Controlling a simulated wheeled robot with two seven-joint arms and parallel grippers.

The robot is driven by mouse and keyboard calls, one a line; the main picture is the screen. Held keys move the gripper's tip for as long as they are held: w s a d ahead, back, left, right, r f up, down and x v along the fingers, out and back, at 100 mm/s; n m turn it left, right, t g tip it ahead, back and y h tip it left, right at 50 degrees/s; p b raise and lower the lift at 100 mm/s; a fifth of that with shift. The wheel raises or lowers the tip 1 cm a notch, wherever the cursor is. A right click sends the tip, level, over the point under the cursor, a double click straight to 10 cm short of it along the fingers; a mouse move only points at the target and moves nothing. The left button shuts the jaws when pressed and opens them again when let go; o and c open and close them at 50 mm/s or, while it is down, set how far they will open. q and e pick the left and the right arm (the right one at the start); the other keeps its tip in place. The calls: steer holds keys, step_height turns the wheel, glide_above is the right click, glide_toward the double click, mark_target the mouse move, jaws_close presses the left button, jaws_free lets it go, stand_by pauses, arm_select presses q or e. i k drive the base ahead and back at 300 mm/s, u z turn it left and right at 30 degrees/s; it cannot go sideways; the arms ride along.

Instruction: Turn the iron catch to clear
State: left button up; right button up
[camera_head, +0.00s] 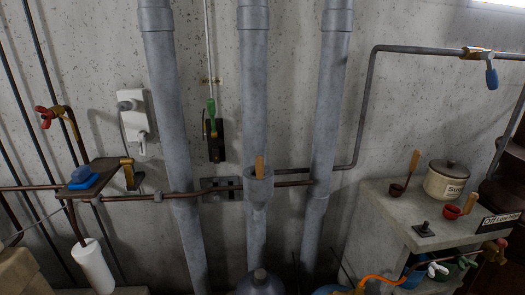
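I cannot tell for sure which part is the iron catch. A dark metal bracket (210,186) sits on the wall around the thin horizontal bar (160,197), between the left and middle grey pipes. A small dark knob on a square plate (424,229) stands on the concrete ledge at the right. A black wall box (216,147) with a green-handled rod (211,106) is above the bracket. Whether any of these is turned is too small to tell. Neither of my grippers is in view.
Three thick grey pipes (254,90) run down the wall. A blue block (83,178) rests on a left platform above a white cylinder (92,268). The ledge (385,203) holds a lidded pot (447,181) and a red cup (451,212).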

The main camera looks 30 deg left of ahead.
mark_target(215, 150)
steer(key=i, duration=1.1)
steer(key=u, duration=0.55)
